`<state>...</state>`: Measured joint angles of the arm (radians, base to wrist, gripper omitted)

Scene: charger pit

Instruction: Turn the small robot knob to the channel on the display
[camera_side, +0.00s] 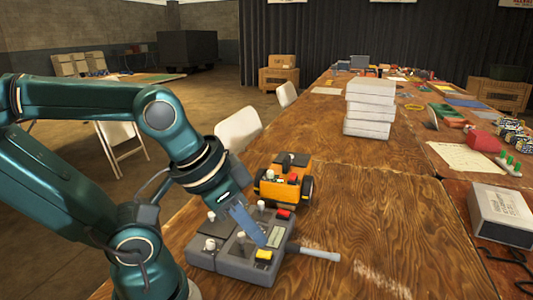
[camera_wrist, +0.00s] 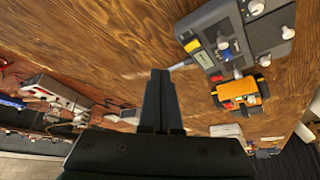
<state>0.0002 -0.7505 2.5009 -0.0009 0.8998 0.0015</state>
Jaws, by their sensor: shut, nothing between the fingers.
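The small robot (camera_side: 283,186) is orange with black wheels and a dark top; it stands on the wooden table just behind a grey control box (camera_side: 235,258). The small robot also shows in the wrist view (camera_wrist: 238,91), right of my fingers, but its knob is too small to make out surely. The box carries several white knobs, a yellow and a red button and a small pale display (camera_side: 276,237). My gripper (camera_side: 260,241) is shut and empty. It overlaps the box in the side view; in the wrist view its fingertips (camera_wrist: 160,73) are over bare wood, apart from box and robot.
A pale rod (camera_side: 318,254) sticks out from the box's right side. A stack of white boxes (camera_side: 370,107) stands farther back. A grey device (camera_side: 500,215) is at the right edge. The wood right of the small robot is clear. White chairs (camera_side: 238,128) line the left edge.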

